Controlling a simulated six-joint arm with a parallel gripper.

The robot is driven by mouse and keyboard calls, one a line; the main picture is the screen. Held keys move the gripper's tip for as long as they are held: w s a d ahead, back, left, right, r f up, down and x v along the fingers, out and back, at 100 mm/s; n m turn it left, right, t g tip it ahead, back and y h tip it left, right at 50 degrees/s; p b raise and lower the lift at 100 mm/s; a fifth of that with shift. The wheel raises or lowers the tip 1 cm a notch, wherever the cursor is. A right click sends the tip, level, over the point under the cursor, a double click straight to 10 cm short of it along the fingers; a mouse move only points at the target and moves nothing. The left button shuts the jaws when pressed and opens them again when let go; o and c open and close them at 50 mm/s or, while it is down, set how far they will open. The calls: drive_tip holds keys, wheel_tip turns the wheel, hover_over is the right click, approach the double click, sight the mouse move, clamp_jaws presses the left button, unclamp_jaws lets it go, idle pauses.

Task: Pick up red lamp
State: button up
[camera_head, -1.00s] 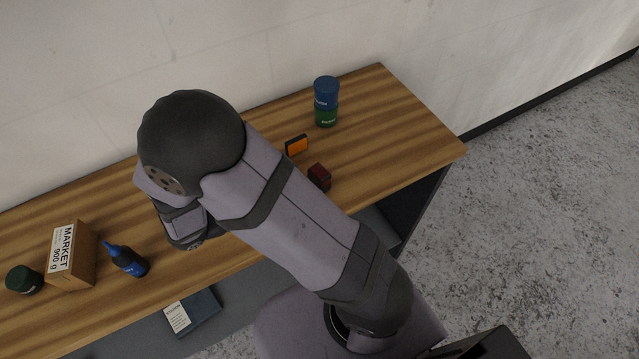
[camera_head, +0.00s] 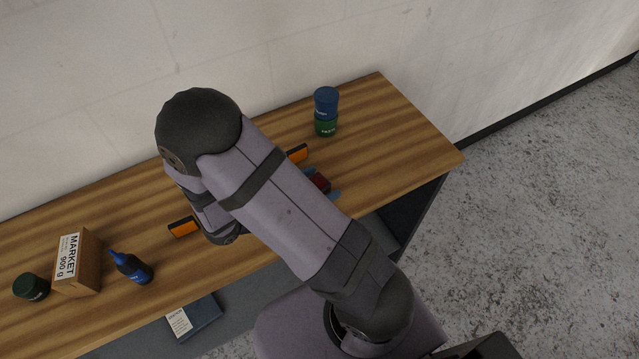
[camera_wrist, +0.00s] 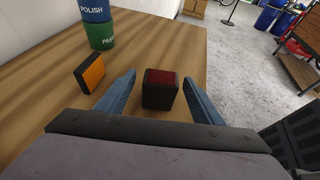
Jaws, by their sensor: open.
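The red lamp is a small dark block with a red face. In the wrist view the red lamp (camera_wrist: 160,89) stands on the table between the two blue fingers of my gripper (camera_wrist: 158,92). The fingers are open, with a gap on each side of the lamp. In the head view the red lamp (camera_head: 319,183) shows just past my arm, with the blue fingertips of my gripper (camera_head: 322,182) on either side of it. My arm hides the rest of the gripper there.
An orange-faced block (camera_wrist: 91,74) stands just left of my left finger. A blue can on a green can (camera_head: 326,126) stands farther back. Another orange-faced block (camera_head: 184,227), a blue bottle (camera_head: 132,267), a MARKET box (camera_head: 87,268) and a dark green can (camera_head: 31,287) are at left.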

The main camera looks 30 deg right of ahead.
sight(319, 181)
drive_tip(key=shift+d+f, duration=0.2)
drive_tip(key=shift+d, duration=0.25)
drive_tip(key=c, duration=1.2)
drive_tip(key=shift+o, duration=0.2)
drive_tip(key=shift+r, duration=0.2)
drive_tip(key=shift+r+b, duration=0.35)
drive_tip(key=shift+r, duration=4.5)
